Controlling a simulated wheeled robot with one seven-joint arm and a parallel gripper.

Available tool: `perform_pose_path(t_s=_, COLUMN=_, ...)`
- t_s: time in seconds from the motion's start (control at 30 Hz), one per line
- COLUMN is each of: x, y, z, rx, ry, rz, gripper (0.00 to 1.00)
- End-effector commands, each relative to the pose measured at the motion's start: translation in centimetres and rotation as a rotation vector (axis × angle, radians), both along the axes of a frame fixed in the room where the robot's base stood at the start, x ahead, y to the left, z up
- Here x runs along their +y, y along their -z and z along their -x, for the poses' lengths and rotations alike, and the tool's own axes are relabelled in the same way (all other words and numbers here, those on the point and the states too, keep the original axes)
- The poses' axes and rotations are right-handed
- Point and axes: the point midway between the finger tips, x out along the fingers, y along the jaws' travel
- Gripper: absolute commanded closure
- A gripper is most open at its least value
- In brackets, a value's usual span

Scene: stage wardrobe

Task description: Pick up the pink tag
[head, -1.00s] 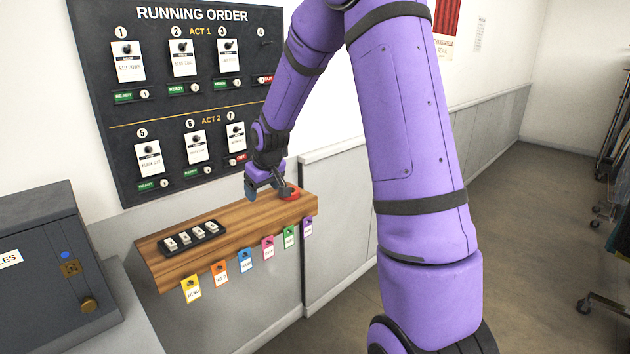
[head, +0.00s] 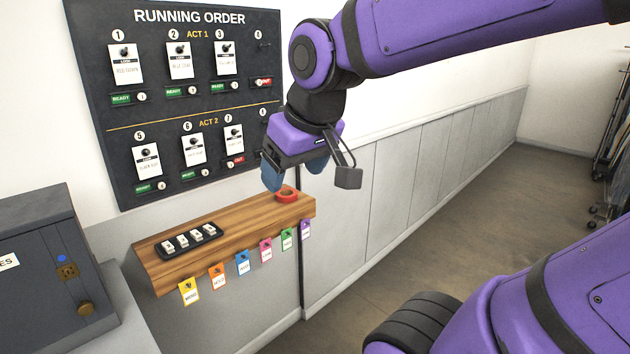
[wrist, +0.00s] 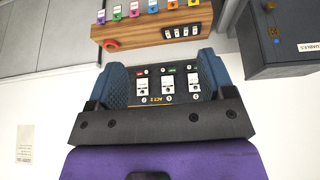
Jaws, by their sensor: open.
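The pink tag (head: 266,250) hangs from the front edge of the wooden shelf, between the blue tag (head: 243,263) and the green tag (head: 287,239). In the wrist view the pink tag (wrist: 134,9) shows near the top, on the far side of the shelf. My gripper (head: 297,175) is open and empty, above the shelf's right end and apart from the tags. In the wrist view the two blue finger pads (wrist: 165,75) stand wide apart with the board visible between them.
The wooden shelf (head: 225,246) carries a red ring (head: 286,195) and a black tray (head: 163,252) of small white pieces. Yellow (head: 188,292), orange (head: 217,276) and purple (head: 305,229) tags hang there too. A dark cabinet (head: 35,262) stands left. Floor at right is open.

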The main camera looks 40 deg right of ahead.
Motion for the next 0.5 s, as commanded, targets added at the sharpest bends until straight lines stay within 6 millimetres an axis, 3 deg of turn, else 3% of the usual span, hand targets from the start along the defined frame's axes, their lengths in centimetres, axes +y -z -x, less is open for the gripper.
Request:
perform_pose_path(t_s=0.1, x=0.5, y=-0.1, z=3.0, rx=-0.012, ry=-0.003, rz=-0.020, gripper=0.25)
perform_pose_path(t_s=0.2, x=0.6, y=0.1, z=4.5, rx=-0.013, ry=-0.003, rz=-0.032, gripper=0.25)
perform_pose_path(t_s=0.33, x=0.7, y=0.2, z=5.3, rx=-0.013, ry=-0.003, rz=-0.039, gripper=0.25)
perform_pose_path(t_s=0.37, x=0.7, y=0.2, z=5.4, rx=-0.013, ry=-0.002, rz=-0.040, gripper=0.20)
perform_pose_path(t_s=0.5, x=0.6, y=0.2, z=4.8, rx=-0.008, ry=0.000, rz=-0.034, gripper=0.19)
